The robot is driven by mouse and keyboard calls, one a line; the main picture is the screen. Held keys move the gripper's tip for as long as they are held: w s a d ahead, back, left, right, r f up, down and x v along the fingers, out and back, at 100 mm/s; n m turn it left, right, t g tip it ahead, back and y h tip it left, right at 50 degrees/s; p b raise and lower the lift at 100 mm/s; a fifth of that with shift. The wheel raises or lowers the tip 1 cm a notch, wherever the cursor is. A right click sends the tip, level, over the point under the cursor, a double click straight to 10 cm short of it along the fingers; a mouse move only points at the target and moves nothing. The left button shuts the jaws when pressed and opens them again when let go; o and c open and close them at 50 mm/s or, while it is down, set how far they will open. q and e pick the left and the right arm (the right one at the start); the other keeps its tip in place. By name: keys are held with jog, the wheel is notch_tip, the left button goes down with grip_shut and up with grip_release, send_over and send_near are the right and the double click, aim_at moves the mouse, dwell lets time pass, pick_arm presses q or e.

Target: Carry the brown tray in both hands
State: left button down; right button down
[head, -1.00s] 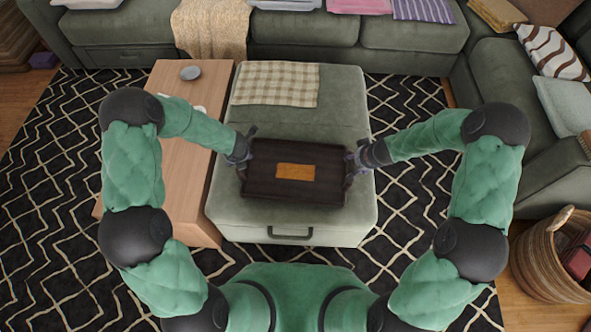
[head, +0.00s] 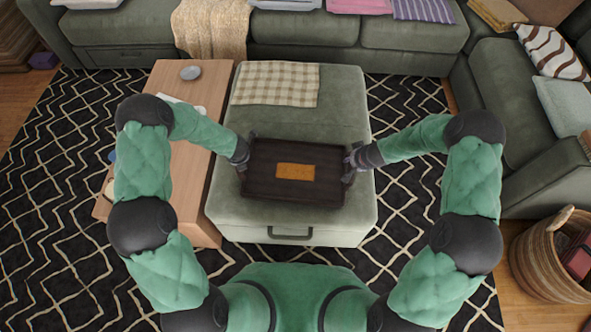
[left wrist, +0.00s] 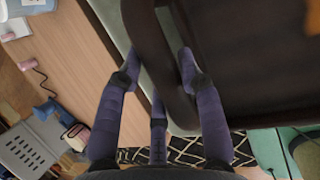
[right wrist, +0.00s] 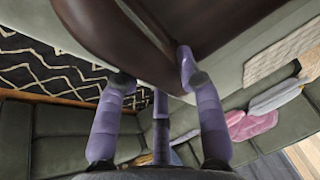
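The dark brown tray (head: 265,187) lies level over the front half of the green ottoman. I cannot tell whether it rests on the ottoman or is slightly above it. In the left wrist view, the purple fingers (left wrist: 158,62) press on both sides of the tray's end rim (left wrist: 150,40). In the right wrist view, the fingers (right wrist: 153,72) likewise clasp the other end rim (right wrist: 110,35).
The ottoman (head: 345,105) carries a checked cloth (head: 277,83) behind the tray. A wooden table (head: 195,190) with a small grey bowl (head: 190,72) stands close on the left. A green sectional (head: 305,32) runs behind and right. A woven basket (head: 545,260) stands at the right.

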pick_arm(q)
jog(key=shift+r, duration=0.15)
pick_arm(e)
jog(key=shift+w+r, duration=0.1)
jog(key=shift+r, duration=0.1)
